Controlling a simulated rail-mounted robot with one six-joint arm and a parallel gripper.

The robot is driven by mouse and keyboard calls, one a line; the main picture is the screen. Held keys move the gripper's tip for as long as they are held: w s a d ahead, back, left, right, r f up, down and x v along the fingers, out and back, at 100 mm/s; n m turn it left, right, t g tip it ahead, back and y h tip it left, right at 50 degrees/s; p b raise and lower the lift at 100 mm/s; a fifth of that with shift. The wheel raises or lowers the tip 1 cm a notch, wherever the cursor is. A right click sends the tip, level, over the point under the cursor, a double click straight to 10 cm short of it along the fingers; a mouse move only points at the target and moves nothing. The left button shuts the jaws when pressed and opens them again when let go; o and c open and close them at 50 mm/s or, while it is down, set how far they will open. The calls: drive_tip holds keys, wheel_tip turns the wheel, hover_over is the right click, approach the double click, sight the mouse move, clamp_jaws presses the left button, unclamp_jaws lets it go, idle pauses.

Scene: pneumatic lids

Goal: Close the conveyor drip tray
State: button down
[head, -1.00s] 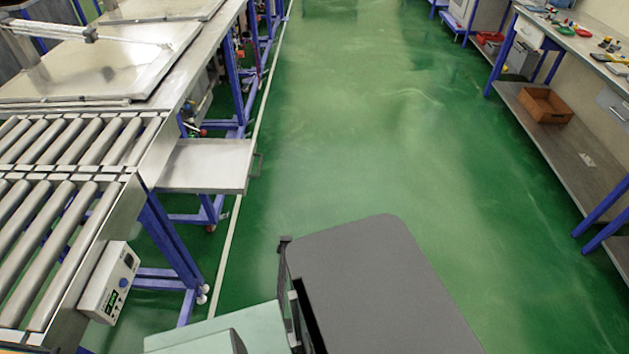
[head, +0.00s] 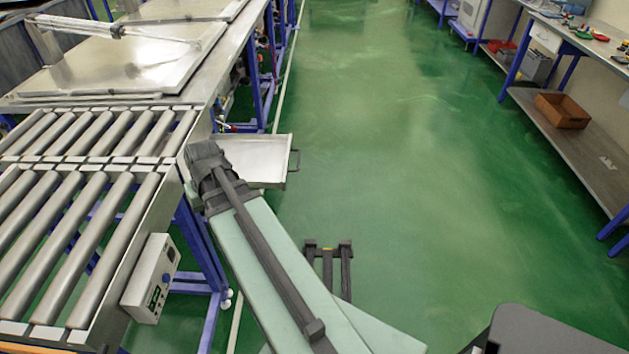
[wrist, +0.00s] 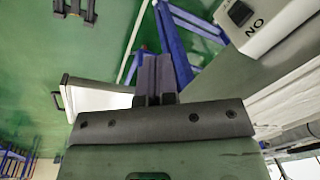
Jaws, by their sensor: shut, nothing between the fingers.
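The conveyor drip tray (head: 262,158) is a shallow metal tray jutting out from the conveyor's side, below the rollers. It stands pulled out over the green floor, with a dark handle (head: 295,160) on its outer right side. My arm's dark end part covers the tray's left part in the head view; I cannot make out the fingertips there. In the wrist view my gripper (wrist: 155,62) is shut and empty. The tray (wrist: 92,97) shows left of and behind the fingers, with its handle (wrist: 58,100) at the far left. I cannot tell whether the fingers touch the tray.
The roller conveyor (head: 85,215) stands at the left on blue legs. A control box (head: 152,279) hangs on its side, near my arm, and shows in the wrist view (wrist: 248,22). Open green floor (head: 400,180) lies right of the tray. A bench shelf (head: 575,145) stands farther right.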

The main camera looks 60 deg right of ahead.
drive_tip(key=s+d+f+m+t+h+b, duration=0.1)
drive_tip(key=s+d+f+m+t+b, duration=0.15)
drive_tip(key=d, duration=0.95)
drive_tip(key=s+d+f+m+t+b, duration=0.2)
drive_tip(key=s+d+b, duration=0.2)
drive_tip(key=d, duration=0.8)
drive_tip(key=s+d+f+m+t+h+b, duration=0.1)
drive_tip(key=s+d+f+m+t+b, duration=0.15)
drive_tip(key=d, duration=0.95)
drive_tip(key=w+a+f+n+b, duration=0.1)
drive_tip(key=w+f+b, duration=0.7)
drive_tip(key=shift+w+a+g, duration=0.2)
drive_tip(key=shift+w+g, duration=0.2)
drive_tip(key=shift+f, duration=0.1)
